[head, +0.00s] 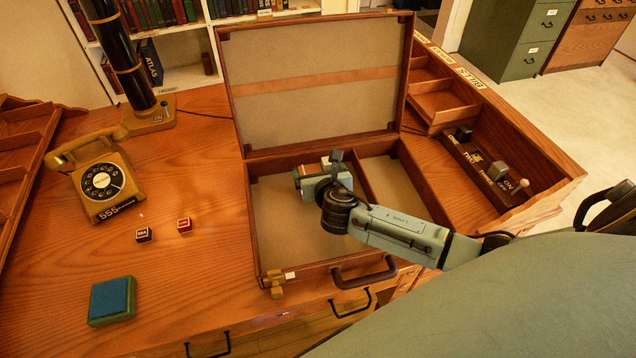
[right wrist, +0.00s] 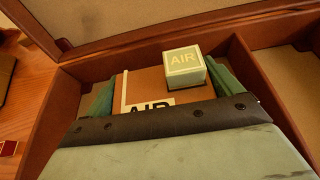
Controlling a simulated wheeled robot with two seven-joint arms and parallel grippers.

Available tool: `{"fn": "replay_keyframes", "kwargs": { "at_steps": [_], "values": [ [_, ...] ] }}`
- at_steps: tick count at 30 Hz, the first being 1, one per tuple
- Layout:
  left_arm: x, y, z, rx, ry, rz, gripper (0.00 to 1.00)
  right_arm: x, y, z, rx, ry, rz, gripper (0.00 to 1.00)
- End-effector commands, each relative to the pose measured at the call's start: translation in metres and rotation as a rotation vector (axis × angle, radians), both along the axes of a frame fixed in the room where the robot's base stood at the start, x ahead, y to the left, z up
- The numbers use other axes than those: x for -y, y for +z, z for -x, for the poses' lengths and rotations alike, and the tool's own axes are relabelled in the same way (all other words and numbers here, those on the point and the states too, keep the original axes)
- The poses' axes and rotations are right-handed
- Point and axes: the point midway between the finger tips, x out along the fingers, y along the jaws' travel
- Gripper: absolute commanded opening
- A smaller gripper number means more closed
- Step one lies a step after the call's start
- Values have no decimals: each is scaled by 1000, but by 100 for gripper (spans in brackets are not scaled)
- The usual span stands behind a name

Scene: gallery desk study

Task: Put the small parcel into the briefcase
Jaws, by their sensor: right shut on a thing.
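The open briefcase (head: 263,240) stands on the desk with its lid up; a divider splits its inside into a left and a right compartment. My right gripper (head: 305,178) reaches in over the left compartment. In the right wrist view its green fingers (right wrist: 160,88) are shut on the small parcel (right wrist: 147,84), brown with a white AIR label. A pale green block marked AIR (right wrist: 185,70) sits at the parcel's far right corner. The parcel is inside the briefcase walls as seen; I cannot tell whether it touches the floor. In the head view the gripper mostly hides it. My left gripper is out of view.
A wooden sorter with switches (head: 497,170) stands on the right. The raised lid (head: 315,85) closes off the back. The right compartment looks empty.

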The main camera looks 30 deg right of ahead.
Motion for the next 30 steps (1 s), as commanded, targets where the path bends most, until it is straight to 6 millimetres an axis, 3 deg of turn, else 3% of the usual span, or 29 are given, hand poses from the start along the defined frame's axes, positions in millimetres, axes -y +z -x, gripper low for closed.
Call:
{"fn": "replay_keyframes", "kwargs": {
  "at_steps": [6,18,19,21,30],
  "values": [
    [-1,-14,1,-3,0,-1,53,0,-32,0,-1,0,-1,61],
    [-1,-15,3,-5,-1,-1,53,0,-35,0,1,1,0,61],
    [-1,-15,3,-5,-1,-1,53,0,-36,0,-1,1,-1,92],
    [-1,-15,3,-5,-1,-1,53,0,-36,0,-1,1,-1,100],
    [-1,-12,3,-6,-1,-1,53,0,-29,0,0,1,-1,100]
  ]
}}
